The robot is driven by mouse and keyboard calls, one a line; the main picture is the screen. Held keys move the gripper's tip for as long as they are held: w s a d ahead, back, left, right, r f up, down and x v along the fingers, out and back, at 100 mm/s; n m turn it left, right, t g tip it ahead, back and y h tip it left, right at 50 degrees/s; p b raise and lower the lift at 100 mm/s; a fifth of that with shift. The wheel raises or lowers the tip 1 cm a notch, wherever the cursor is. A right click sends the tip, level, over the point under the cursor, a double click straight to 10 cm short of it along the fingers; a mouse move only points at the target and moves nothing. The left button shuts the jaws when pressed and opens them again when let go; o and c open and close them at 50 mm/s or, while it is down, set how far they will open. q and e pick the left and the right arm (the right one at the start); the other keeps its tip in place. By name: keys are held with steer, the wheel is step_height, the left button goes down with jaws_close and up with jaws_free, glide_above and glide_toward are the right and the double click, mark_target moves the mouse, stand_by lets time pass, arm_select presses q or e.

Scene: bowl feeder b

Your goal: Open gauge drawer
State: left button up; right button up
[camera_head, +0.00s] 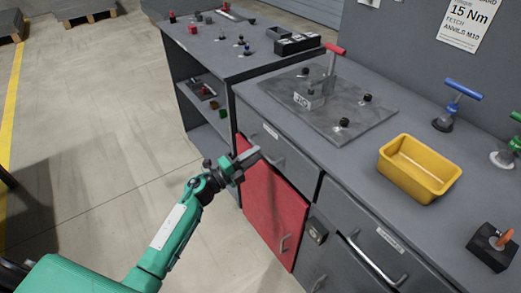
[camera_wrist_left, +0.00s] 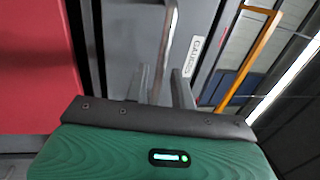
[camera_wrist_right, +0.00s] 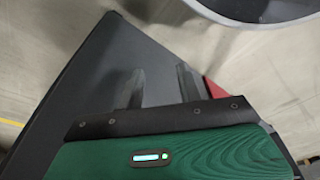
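The gauge drawer (camera_head: 297,168) is a grey front at the upper left of the right-hand cabinet, above a red door. It looks shut. Its white label shows in the left wrist view, where the drawer front (camera_wrist_left: 205,25) fills the middle. Its bar handle (camera_wrist_left: 169,40) runs down towards the space between my left fingers. My left gripper (camera_head: 250,158) is in front of the drawer's left part, near the handle. The left fingers (camera_wrist_left: 163,88) are apart; contact with the handle cannot be told. My right gripper (camera_wrist_right: 160,85) is open and empty, seen only in its wrist view.
The red door (camera_head: 268,210) is below the drawer. Another drawer with a bar handle (camera_head: 375,262) is to the right. A yellow bin (camera_head: 417,170) and a fixture plate (camera_head: 330,105) with a red-handled tool stand on the bench. Open floor (camera_head: 100,140) lies left.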

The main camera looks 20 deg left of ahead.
arm_select(q)
steer(key=shift+x, duration=1.45)
arm_select(e)
steer(key=shift+s+d+f, duration=0.1)
steer(key=shift+f, duration=0.3)
arm_select(q)
steer(key=shift+c, duration=0.3)
jaws_close()
steer(key=shift+s, duration=0.1)
